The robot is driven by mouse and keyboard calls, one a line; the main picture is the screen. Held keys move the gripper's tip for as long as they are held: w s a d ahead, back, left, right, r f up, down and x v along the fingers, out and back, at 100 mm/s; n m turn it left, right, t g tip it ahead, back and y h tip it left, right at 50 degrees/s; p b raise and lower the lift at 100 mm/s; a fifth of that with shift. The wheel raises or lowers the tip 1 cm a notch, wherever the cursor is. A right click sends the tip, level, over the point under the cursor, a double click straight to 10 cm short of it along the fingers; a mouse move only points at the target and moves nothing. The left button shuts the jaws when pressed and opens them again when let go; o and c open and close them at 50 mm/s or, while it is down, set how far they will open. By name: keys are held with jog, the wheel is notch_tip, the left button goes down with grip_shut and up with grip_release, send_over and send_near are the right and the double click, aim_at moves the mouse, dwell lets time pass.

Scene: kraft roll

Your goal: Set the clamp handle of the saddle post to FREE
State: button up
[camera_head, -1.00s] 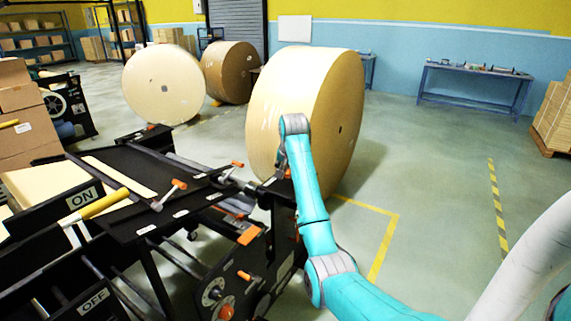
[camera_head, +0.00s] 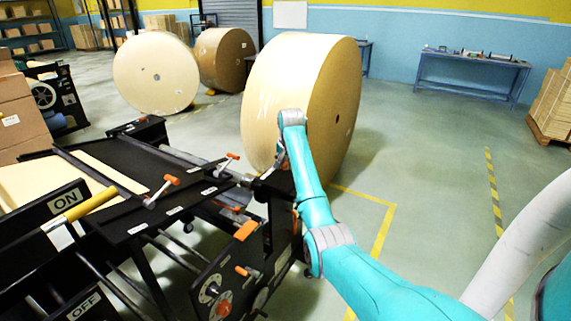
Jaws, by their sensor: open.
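Two small clamp handles with orange ends stand on the black machine frame: a nearer one (camera_head: 162,190) and a farther one (camera_head: 228,163). Pale labels lie near them, too small to read, so I cannot tell which belongs to the saddle post or what setting it shows. My gripper (camera_head: 268,174) is open, small and dark, pointing down beside the big paper roll (camera_head: 290,90). It is to the right of the farther handle, and part of it blends into the dark machine behind.
A yellow lever (camera_head: 90,205) stands between ON and OFF plates at the left. Orange knobs (camera_head: 222,307) sit on the machine's lower side panel. More rolls (camera_head: 155,75) stand behind. The floor to the right is open, with yellow markings and a blue bench (camera_head: 470,75) at the wall.

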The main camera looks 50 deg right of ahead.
jog(key=shift+w+d+f, duration=0.1)
jog(key=shift+w+f, duration=0.05)
jog(key=shift+f, duration=0.2)
jog(key=shift+c, duration=0.2)
grip_shut()
